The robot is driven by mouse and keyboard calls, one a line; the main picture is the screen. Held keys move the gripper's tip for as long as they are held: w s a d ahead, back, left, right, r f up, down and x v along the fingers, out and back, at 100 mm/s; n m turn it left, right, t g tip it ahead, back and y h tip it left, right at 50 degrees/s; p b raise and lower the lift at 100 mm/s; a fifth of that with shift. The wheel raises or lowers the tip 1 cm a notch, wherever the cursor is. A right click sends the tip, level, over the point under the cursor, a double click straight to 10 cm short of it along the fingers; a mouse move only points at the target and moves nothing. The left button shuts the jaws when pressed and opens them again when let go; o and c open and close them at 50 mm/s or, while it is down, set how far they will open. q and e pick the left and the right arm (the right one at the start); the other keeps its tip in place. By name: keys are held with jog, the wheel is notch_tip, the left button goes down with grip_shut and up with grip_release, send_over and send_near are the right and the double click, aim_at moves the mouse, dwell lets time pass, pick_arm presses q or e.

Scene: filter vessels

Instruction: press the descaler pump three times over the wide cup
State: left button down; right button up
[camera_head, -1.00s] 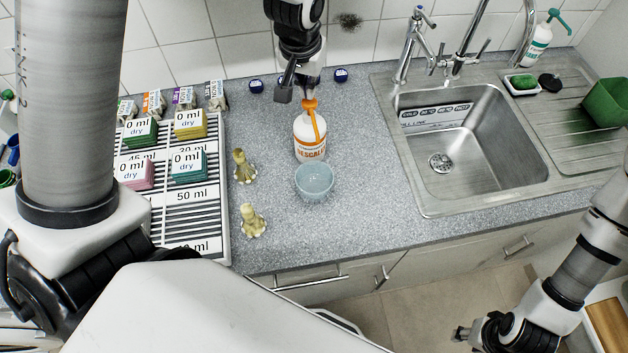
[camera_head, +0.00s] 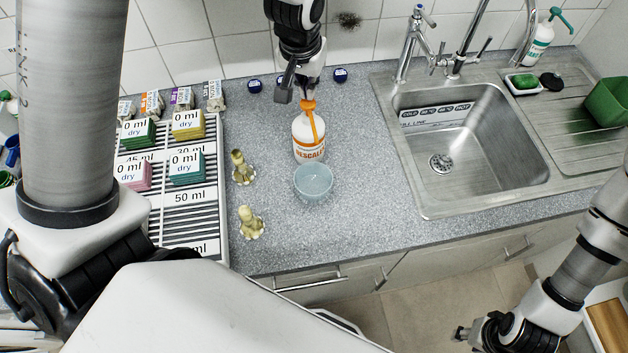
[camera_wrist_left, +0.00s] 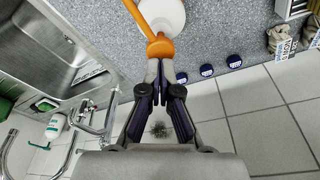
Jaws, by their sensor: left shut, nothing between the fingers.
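The descaler bottle (camera_head: 308,148) is white with an orange label and an orange pump head (camera_head: 308,105). It stands upright on the counter, and its orange spout points toward the front. The wide cup (camera_head: 314,184), a pale blue bowl, stands right in front of it; I cannot tell what it holds. My left gripper (camera_head: 308,92) is shut and empty, pointing down at the pump head. In the left wrist view its fingertips (camera_wrist_left: 160,66) are at the orange pump head (camera_wrist_left: 160,46); contact is unclear. My right gripper (camera_head: 464,333) hangs at the lower right, away from the counter; its fingers are too small to judge.
A slatted rack (camera_head: 187,222) with coloured labelled blocks stands left, two yellowish figures (camera_head: 250,222) beside it. Blue caps (camera_head: 340,75) lie near the back wall. A steel sink (camera_head: 470,150) is right; a teal-pump bottle (camera_head: 539,42) stands behind it. Counter right of the cup is clear.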

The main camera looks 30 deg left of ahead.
aim_at(308, 102)
pick_arm(q)
jog(key=shift+f+b, duration=0.95)
jog(key=shift+f, duration=0.75)
notch_tip(308, 102, up, 4)
jog(key=p, duration=0.3)
jog(key=shift+f+p, duration=0.15)
jog(key=shift+p, duration=0.25)
jog(key=shift+f, duration=0.15)
